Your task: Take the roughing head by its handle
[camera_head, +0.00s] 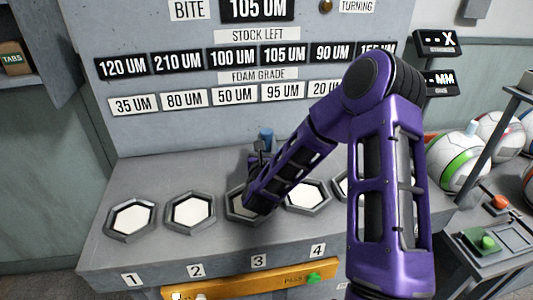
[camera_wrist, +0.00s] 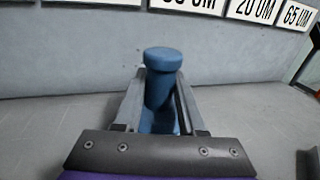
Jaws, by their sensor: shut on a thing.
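A blue handle with a round, wider top, which I take for the roughing head's handle (camera_wrist: 162,62), stands upright in the wrist view. Its top also shows in the head view (camera_head: 265,135), behind the end of my arm. My gripper (camera_wrist: 161,95) has one grey finger on each side of the handle and is shut on it. The lower part of the head is hidden by the fingers and the gripper body. In the head view my gripper (camera_head: 259,155) is mostly covered by my purple arm, above the back of the grey bench.
Hexagonal sockets with pale faces (camera_head: 131,219) line the bench (camera_head: 150,180) above number labels. A grey panel with signs (camera_head: 258,75) rises behind. Striped balls (camera_head: 460,165) sit at the right. An orange bar (camera_head: 240,282) runs along the front.

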